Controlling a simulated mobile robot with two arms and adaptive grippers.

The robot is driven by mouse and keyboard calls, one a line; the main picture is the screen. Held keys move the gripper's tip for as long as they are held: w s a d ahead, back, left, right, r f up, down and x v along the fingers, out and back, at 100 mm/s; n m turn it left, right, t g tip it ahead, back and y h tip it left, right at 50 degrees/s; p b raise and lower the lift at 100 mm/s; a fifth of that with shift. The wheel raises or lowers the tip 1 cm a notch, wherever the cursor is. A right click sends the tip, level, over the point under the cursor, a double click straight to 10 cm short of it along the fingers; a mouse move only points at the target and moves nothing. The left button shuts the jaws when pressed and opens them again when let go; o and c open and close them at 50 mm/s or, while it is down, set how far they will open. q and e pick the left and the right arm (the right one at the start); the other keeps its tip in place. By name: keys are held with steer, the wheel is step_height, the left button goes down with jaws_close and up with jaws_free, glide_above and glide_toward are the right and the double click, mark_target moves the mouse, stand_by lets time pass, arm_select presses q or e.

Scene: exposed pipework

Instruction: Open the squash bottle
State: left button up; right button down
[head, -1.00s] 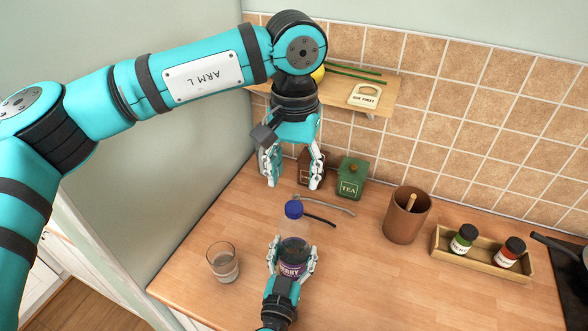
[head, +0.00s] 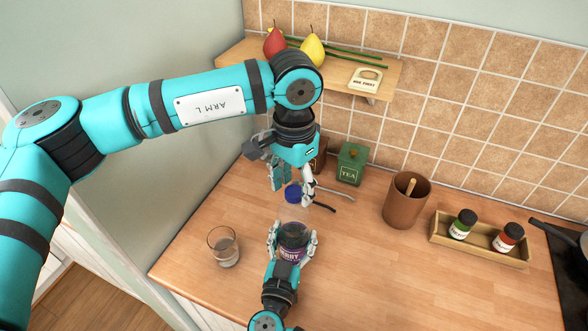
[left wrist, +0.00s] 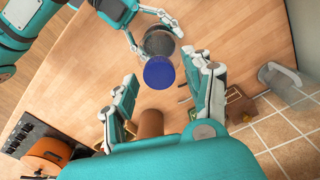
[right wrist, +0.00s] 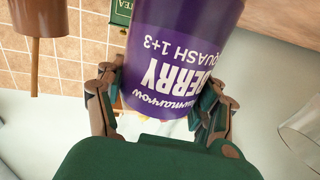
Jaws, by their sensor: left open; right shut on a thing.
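The squash bottle stands upright on the wooden worktop, with a purple label (head: 292,250) and a blue cap (head: 293,192). My right gripper (head: 293,232) is shut on the bottle's body from the front. The right wrist view shows the purple label (right wrist: 180,65) between its fingers. My left gripper (head: 291,188) is open and points down just above the cap. In the left wrist view the cap (left wrist: 159,72) lies between and slightly beyond the open fingers. I cannot tell whether any finger touches it.
A glass (head: 223,247) stands left of the bottle. Behind are a green tea tin (head: 351,163) and a brown canister (head: 318,155). A brown pot (head: 406,200) and a spice tray (head: 480,252) stand right. A shelf (head: 335,80) with fruit hangs above. The front right worktop is clear.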

arm_select(q)
steer(key=shift+f, duration=0.35)
